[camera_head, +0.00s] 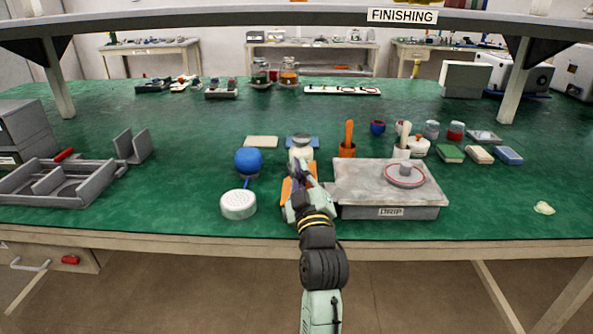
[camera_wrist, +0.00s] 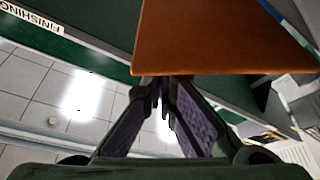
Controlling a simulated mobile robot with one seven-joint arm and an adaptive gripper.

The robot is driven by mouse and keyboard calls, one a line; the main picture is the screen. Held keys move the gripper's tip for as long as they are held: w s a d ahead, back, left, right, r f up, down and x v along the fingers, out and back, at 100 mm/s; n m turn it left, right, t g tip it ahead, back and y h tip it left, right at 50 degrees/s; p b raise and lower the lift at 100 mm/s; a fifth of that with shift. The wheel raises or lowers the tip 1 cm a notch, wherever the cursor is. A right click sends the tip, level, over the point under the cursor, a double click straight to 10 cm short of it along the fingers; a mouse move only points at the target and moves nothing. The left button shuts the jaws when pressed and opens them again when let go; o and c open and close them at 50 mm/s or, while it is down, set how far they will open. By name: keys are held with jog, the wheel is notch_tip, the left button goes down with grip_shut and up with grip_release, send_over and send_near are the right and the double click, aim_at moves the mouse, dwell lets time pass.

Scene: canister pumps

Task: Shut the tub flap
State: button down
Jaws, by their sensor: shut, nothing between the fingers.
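An orange flat panel (camera_head: 287,190), which looks like the tub flap, shows beside and behind my gripper (camera_head: 299,176) in the head view. Most of it and whatever it joins are hidden by my arm. In the wrist view the panel (camera_wrist: 220,38) fills the upper middle, with its near edge right at the fingertips. My gripper (camera_wrist: 162,84) is shut and empty there. I cannot tell whether the fingers touch the panel. No tub body shows clearly under it.
A grey box marked DRIP (camera_head: 360,212) stands just right of my arm. A blue ball-shaped thing (camera_head: 249,161) and a white perforated round head (camera_head: 238,204) are at left. A white jar (camera_head: 301,150) and an orange-handled cup (camera_head: 347,150) stand behind. The green bench (camera_head: 180,222) is clear at front left.

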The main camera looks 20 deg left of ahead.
jog(key=shift+w+d+f+m+t+h+b, duration=0.15)
jog(key=shift+d+f+m+t+h+b, duration=0.25)
jog(key=shift+m, duration=0.6)
jog(key=shift+w+d+f+b, duration=0.25)
jog(key=shift+d+f+b, duration=0.65)
jog(key=shift+b, duration=0.25)
jog(key=shift+r, duration=0.1)
